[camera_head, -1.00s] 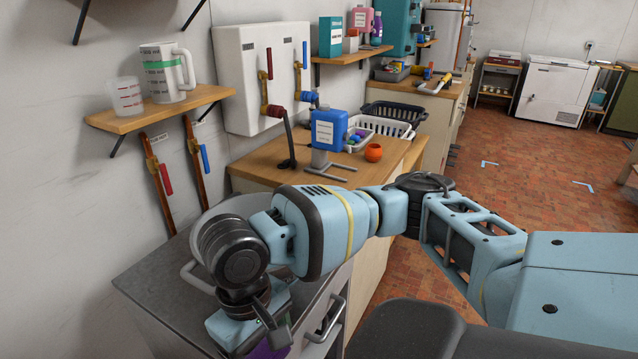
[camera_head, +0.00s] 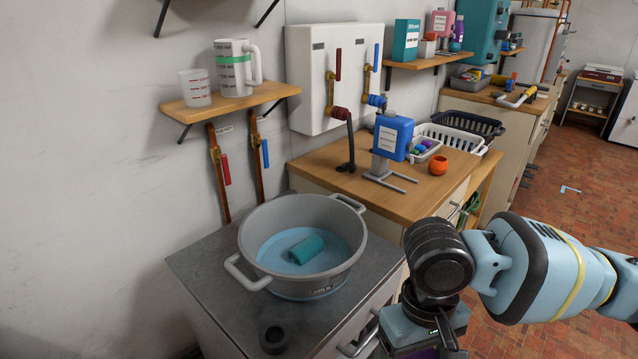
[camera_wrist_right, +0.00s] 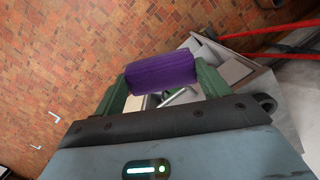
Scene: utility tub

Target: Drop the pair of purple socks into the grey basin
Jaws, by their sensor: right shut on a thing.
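The grey basin (camera_head: 253,226) stands on the grey metal counter at the centre of the head view. It has two handles and holds bluish water with a teal roll in it. The pair of purple socks (camera_wrist_right: 162,72) is a rolled bundle in the right wrist view. My right gripper (camera_wrist_right: 160,80) is shut on it, with a green finger at each end. In the head view my right wrist is at the lower right, to the right of the basin, and only a sliver of purple shows at the bottom edge. My left gripper is not in view.
A small dark cup-like ring (camera_head: 273,338) sits on the counter in front of the basin. Two pipes with red and blue levers run down the wall.

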